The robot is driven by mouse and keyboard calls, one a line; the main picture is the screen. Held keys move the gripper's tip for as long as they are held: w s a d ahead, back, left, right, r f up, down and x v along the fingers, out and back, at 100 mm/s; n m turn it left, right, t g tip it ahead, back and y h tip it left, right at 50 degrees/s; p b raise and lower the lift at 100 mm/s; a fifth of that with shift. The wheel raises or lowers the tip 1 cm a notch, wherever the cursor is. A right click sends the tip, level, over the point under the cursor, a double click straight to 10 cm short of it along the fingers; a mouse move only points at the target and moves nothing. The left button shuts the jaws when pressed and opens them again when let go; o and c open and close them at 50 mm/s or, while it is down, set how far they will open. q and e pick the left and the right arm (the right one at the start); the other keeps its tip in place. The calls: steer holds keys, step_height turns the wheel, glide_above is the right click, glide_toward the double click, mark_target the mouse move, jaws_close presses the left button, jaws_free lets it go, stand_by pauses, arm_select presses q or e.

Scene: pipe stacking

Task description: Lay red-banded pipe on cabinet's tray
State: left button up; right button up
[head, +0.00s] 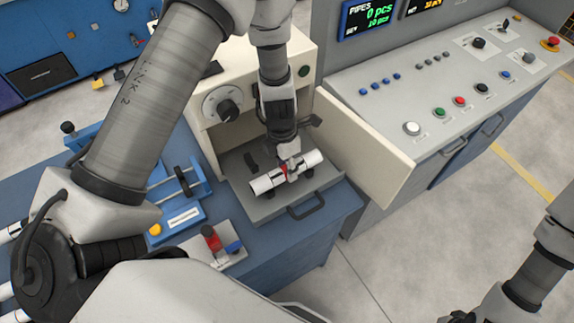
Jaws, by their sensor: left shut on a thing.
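A white pipe with a red band (312,159) lies level across the grey pull-out tray (262,211) of the cream cabinet (205,141), at or just above its dark supports. My left gripper (291,168) reaches down from above and is shut on the pipe's banded middle, hiding part of it. I cannot tell whether the pipe touches the supports. The cabinet door (365,150) stands open to the right. My right arm shows at the lower right, its gripper's fingers cut off or unclear at the bottom edge.
A blue fixture (183,216) and a small block with red and blue knobs (212,248) stand left of the tray on the blue bench (290,262). A grey control console (440,85) is to the right. White pipe ends show at the left edge.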

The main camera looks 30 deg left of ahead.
arm_select(q)
steer(key=shift+f, duration=0.5)
stand_by(0.3)
steer(key=o, duration=1.3)
steer(key=shift+c, duration=0.2)
steer(key=shift+r, duration=0.1)
step_height(320, 180, up, 12)
steer(key=a, duration=0.1)
steer(key=shift+w+a, duration=0.25)
steer(key=shift+w, duration=0.2)
steer(key=shift+f, duration=0.2)
